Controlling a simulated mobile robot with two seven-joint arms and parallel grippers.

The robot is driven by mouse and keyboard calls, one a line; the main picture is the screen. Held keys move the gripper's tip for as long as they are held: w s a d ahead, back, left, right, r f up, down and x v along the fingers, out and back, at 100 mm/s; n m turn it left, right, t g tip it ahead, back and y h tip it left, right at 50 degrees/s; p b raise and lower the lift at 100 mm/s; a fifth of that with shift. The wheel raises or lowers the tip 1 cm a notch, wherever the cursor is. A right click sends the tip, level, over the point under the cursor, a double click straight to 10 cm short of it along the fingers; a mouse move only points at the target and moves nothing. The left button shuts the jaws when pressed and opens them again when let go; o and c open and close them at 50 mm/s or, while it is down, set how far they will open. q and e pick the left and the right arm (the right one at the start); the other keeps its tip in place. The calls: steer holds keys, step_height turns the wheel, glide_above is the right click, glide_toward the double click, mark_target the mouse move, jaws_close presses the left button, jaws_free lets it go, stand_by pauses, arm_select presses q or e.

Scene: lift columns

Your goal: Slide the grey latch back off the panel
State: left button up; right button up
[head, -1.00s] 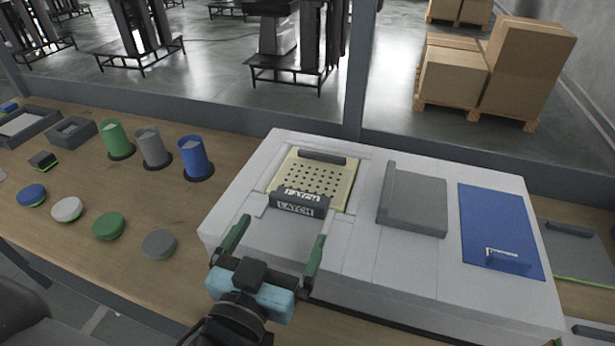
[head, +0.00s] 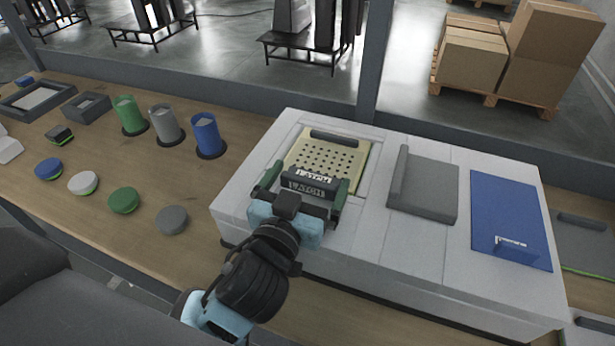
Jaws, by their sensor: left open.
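The grey latch (head: 311,181), with a dark raised grip lettered LATCH, lies at the front edge of the cream perforated panel (head: 327,153) on the white box (head: 372,234). The latch's front plate is mostly hidden behind my left gripper. My left gripper (head: 306,185) is open, its two green fingers on either side of the latch grip, one at the left end and one at the right. I cannot tell whether the fingers touch it. My right gripper is not in view.
A grey plate (head: 428,189) and a blue plate (head: 510,215) lie on the box to the right. Green (head: 130,114), grey (head: 166,123) and blue (head: 207,134) cups stand left of the box, with several discs in front. The tabletop between has free room.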

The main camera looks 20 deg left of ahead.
arm_select(q)
steer(key=shift+w, duration=0.3)
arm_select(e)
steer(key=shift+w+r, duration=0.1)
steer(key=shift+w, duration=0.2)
